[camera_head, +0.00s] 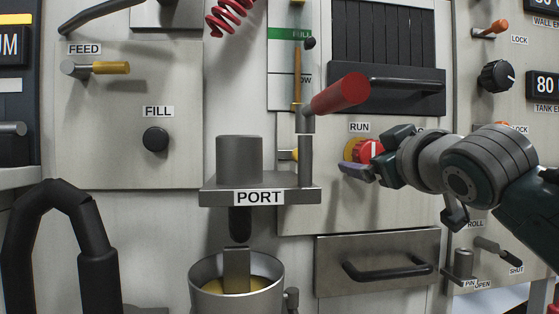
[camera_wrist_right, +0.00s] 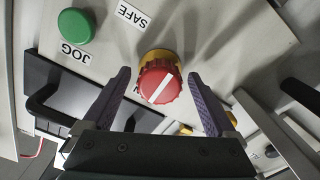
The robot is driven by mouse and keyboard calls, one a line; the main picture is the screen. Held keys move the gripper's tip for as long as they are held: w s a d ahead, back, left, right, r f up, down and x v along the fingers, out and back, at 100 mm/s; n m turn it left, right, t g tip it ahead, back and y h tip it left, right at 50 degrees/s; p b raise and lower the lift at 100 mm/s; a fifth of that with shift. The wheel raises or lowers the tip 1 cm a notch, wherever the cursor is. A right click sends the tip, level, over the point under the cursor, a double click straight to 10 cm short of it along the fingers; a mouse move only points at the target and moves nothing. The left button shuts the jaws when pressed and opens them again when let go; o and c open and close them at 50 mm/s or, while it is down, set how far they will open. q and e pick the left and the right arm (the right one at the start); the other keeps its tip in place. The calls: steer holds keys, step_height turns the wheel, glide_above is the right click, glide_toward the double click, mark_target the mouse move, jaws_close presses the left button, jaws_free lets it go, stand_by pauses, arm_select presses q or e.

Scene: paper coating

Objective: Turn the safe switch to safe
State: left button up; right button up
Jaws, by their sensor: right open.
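The safe switch is a red ribbed knob (camera_head: 369,151) with a white line, on a yellow base, below the RUN label (camera_head: 360,127) in the head view. In the right wrist view the knob (camera_wrist_right: 159,82) sits between my fingers, its white line slanting, with the SAFE label (camera_wrist_right: 133,15) above it. My right gripper (camera_head: 375,160) is at the knob. In the wrist view its fingers (camera_wrist_right: 162,95) are spread on both sides of the knob, with gaps showing. The RUN label is hidden in the wrist view. My left gripper is not in view.
A green JOG button (camera_wrist_right: 76,25) is near the switch. A red-handled lever (camera_head: 340,93) stands left of it above the PORT shelf (camera_head: 260,191). A drawer (camera_head: 378,263) with a black handle is below, and a black slatted panel (camera_head: 385,40) is above.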

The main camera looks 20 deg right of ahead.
steer(key=shift+w, duration=0.1)
steer(key=c, duration=1.4)
